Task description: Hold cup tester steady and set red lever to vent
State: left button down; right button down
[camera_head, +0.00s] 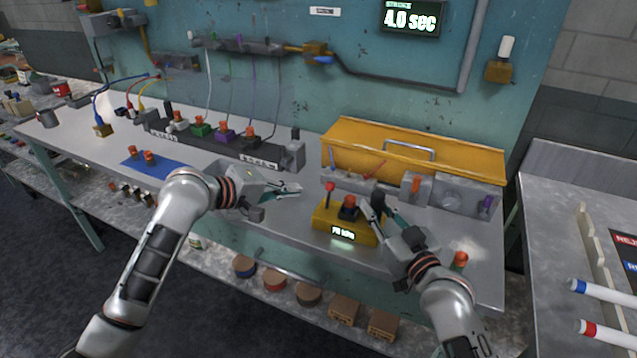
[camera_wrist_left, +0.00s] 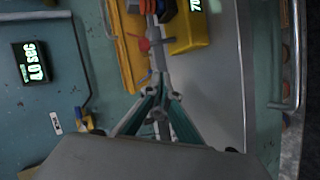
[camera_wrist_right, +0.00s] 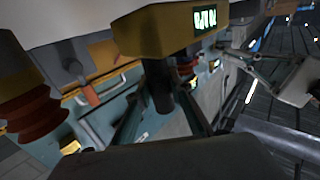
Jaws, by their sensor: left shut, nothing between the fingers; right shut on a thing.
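The yellow cup tester (camera_head: 330,224) stands on the bench with a lit display on its front. On top is a dark fitting with an orange-red top (camera_head: 349,203). The red lever (camera_head: 329,187) rises from its back left; its red end also shows in the left wrist view (camera_wrist_left: 145,44). My left gripper (camera_head: 298,188) is shut and empty, left of the lever and apart from it. My right gripper (camera_head: 368,205) is shut at the tester's right side; the right wrist view shows a dark cylindrical part (camera_wrist_right: 158,88) between its fingers, close to the yellow body. The exact contact is partly hidden.
A yellow case (camera_head: 430,143) with a handle stands behind the tester. Grey blocks (camera_head: 455,195) with an orange knob stand in front of it. A black strip (camera_head: 215,146) of colored plugs and a blue mat (camera_head: 160,168) lie left. The bench front between mat and tester is clear.

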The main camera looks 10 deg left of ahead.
aim_at(328, 196)
pick_arm(q)
jog(key=a+n, duration=0.1)
jog(key=w+r+n, duration=0.1)
jog(key=a+n+h, duration=0.1)
jog(key=n, duration=0.1)
jog(key=shift+w+a+r, duration=0.15)
jog(key=shift+a+r, duration=0.15)
jog(key=shift+r, duration=0.1)
jog(key=shift+d, duration=0.1)
jog(key=x, duration=0.9)
jog(key=shift+w+d+f, duration=0.15)
jog(key=shift+d, duration=0.35)
jog(key=s, duration=0.1)
jog(key=s+d+r, duration=0.1)
jog(key=s, duration=0.1)
jog(key=shift+d, duration=0.3)
